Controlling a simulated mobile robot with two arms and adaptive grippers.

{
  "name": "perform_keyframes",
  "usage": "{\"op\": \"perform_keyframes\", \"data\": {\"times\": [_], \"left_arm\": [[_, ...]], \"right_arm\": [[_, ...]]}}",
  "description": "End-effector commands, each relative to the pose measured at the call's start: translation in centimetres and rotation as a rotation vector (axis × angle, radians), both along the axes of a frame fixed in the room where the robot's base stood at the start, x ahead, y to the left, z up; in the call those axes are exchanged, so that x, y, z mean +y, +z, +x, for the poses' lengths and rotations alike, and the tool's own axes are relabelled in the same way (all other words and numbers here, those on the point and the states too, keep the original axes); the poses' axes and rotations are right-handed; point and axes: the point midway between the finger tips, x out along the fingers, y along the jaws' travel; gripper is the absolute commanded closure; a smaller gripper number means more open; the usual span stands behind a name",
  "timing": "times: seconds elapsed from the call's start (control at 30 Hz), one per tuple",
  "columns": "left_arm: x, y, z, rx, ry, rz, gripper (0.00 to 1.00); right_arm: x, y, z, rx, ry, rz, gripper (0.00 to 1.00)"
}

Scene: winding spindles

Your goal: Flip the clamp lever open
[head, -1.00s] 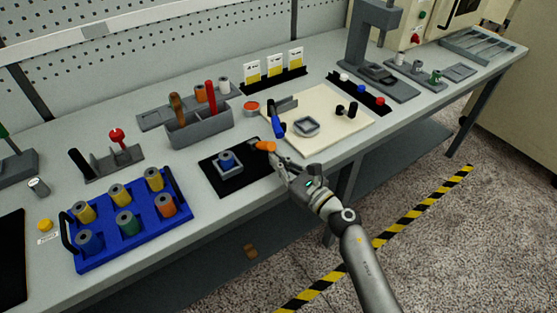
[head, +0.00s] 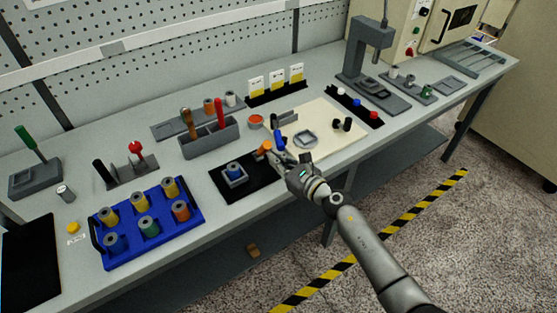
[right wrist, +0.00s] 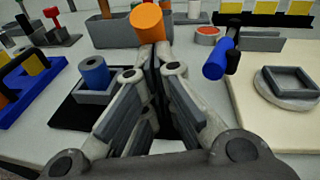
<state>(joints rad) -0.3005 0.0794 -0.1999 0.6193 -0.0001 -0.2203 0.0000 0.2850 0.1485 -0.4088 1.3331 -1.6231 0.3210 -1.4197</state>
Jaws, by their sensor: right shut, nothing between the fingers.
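An orange handle (head: 264,147), which looks like the clamp lever's grip, stands at the back right of the black mat (head: 261,184). In the right wrist view the orange handle (right wrist: 147,22) is tilted up just beyond my fingertips; its base is hidden behind them. A blue spool (head: 234,168) sits in a grey square holder (head: 236,181) on the mat, left of my gripper. My right gripper (head: 275,154) is shut and empty, its tips close against or touching the handle. I cannot tell whether they touch. My left gripper is out of view.
A blue-handled part (head: 279,138) stands close behind and right of my gripper, by the cream board (head: 330,135). A grey tool box (head: 209,139) is behind the mat. A blue tray of spools (head: 150,258) is at the left.

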Motion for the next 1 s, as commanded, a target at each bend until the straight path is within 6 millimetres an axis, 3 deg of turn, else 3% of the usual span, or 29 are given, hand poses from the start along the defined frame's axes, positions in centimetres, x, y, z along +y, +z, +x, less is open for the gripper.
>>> {"op": "perform_keyframes", "data": {"times": [0.1,0.5,1.0], "left_arm": [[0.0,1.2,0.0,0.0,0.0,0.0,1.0],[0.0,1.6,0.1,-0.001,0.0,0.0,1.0],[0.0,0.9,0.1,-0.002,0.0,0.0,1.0]], "right_arm": [[0.3,1.4,0.7,-0.003,0.001,-0.001,1.0],[1.9,3.7,3.6,-0.005,-0.001,-0.003,1.0],[3.6,4.7,6.3,-0.001,0.0,0.0,1.0]]}}
